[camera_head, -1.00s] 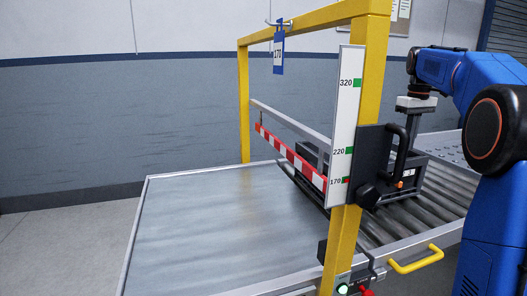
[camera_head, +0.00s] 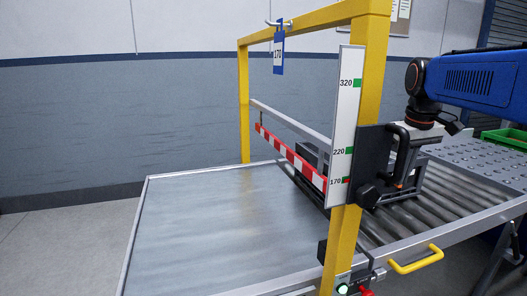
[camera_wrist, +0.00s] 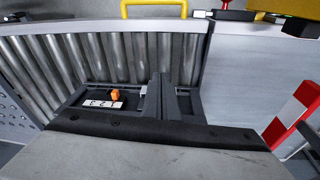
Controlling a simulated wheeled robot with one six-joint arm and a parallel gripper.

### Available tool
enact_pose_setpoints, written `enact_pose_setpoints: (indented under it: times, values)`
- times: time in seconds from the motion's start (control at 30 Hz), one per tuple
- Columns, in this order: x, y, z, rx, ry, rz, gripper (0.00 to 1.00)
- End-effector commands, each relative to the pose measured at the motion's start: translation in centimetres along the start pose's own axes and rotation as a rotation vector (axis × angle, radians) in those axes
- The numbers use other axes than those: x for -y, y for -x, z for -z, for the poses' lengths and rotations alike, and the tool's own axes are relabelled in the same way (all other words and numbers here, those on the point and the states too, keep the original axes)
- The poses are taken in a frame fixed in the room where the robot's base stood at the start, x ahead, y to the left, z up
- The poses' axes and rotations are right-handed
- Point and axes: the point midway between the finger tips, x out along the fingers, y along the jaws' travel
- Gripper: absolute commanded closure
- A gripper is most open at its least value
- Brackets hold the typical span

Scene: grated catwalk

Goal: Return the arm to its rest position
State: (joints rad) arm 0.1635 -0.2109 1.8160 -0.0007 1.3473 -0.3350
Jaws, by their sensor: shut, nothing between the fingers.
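My blue arm (camera_head: 470,80) reaches in from the right in the head view, its wrist pointing down over the roller conveyor behind the yellow post. My gripper (camera_wrist: 160,84) is shut and empty in the wrist view. It is above or beside a dark, low tray-like case (camera_wrist: 100,98) on the rollers, which carries a white number label and an orange part. I cannot tell whether the fingers touch the case.
A yellow gate frame (camera_head: 345,245) with a height scale (camera_head: 346,120) stands close to my arm. A red-white striped bar (camera_head: 290,152) hangs beyond it. Rollers (camera_head: 440,205) lie right, with a yellow handle (camera_head: 416,260) in front. A bare metal platform (camera_head: 220,220) lies left. A green bin (camera_head: 506,138) is far right.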

Motion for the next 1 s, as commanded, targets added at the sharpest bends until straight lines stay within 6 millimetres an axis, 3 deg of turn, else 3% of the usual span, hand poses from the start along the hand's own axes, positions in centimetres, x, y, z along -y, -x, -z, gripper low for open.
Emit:
enact_pose_setpoints:
  times: [0.03,0.37,0.7,0.9,1.0]
  values:
    - [1.1,-0.3,-1.6,-0.013,-0.006,-0.002,1.0]
    - [6.3,-3.9,-10.6,-0.097,-0.069,-0.009,1.0]
    - [10.6,-9.8,-20.0,-0.182,-0.135,-0.001,1.0]
    - [12.0,-12.9,-23.6,-0.218,-0.164,0.007,1.0]
    - [12.3,-13.7,-24.4,-0.227,-0.17,0.01,1.0]
